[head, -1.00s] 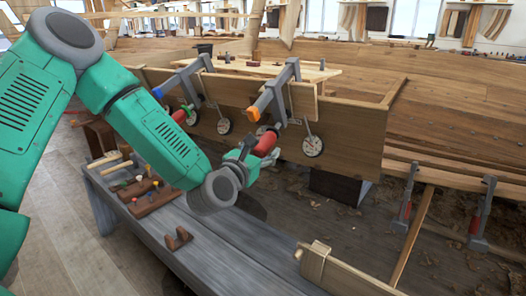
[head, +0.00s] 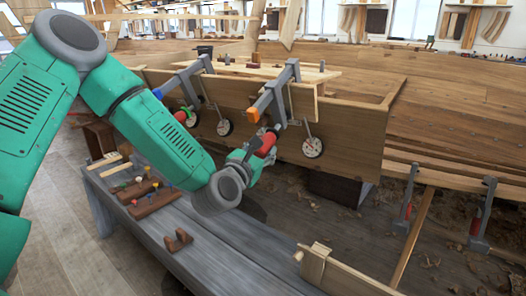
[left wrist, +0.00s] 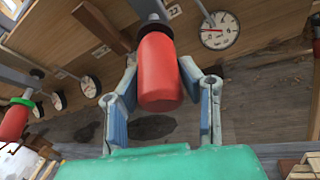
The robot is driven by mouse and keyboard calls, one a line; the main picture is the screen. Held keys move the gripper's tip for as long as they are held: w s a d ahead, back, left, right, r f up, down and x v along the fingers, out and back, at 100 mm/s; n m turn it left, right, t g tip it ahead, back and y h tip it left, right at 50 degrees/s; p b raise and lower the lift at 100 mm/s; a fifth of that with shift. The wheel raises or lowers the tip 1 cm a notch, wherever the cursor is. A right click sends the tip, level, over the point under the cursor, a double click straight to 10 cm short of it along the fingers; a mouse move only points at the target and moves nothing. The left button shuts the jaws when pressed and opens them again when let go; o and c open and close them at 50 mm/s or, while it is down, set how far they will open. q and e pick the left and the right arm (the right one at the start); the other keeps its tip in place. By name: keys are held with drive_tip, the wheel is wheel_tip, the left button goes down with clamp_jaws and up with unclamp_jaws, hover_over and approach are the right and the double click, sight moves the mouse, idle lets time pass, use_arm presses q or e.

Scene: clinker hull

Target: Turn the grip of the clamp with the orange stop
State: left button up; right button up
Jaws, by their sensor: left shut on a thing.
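The clamp with the orange stop (head: 253,114) is fixed over the upper edge of the wooden plank on the hull. Its red grip (head: 267,143) hangs below the bar. My left gripper (head: 256,147) is shut on this grip. In the left wrist view the red grip (left wrist: 159,70) stands between the two fingers (left wrist: 162,95). A round dial (head: 312,147) hangs beside the clamp, and it also shows in the left wrist view (left wrist: 219,30). My right gripper is not in view.
A second clamp with a blue stop (head: 158,94) stands to the left, with its own red grip (head: 181,116) and a dial (head: 224,127). A grey bench (head: 215,245) with wooden blocks lies below my left arm. More clamps (head: 480,215) hang at the right.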

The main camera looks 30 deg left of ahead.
use_arm(q)
drive_tip(key=m+y+b, duration=0.1)
drive_tip(key=m+y, duration=0.1)
drive_tip(key=y, duration=0.1)
drive_tip(key=shift+f+m+b, duration=0.2)
drive_tip(key=shift+m+b, duration=0.2)
drive_tip(key=m+y+b, duration=0.1)
drive_tip(key=m+y, duration=0.1)
drive_tip(key=m, duration=0.1)
drive_tip(key=shift+t+b, duration=0.3)
drive_tip(key=shift+b, duration=0.05)
drive_tip(key=m+y+b, duration=0.1)
drive_tip(key=m+y, duration=0.1)
drive_tip(key=m, duration=0.1)
drive_tip(key=shift+d+f+t, duration=0.1)
drive_tip(key=shift+f+t, duration=0.05)
drive_tip(key=shift+t, duration=0.25)
drive_tip(key=m, duration=0.2)
drive_tip(key=m+t+b, duration=0.1)
drive_tip(key=m, duration=0.1)
drive_tip(key=shift+s+m+t+y, duration=0.1)
drive_tip(key=shift+m+t+y, duration=0.2)
drive_tip(key=shift+y, duration=0.1)
drive_tip(key=o, duration=1.1)
drive_tip(key=shift+r, duration=0.2)
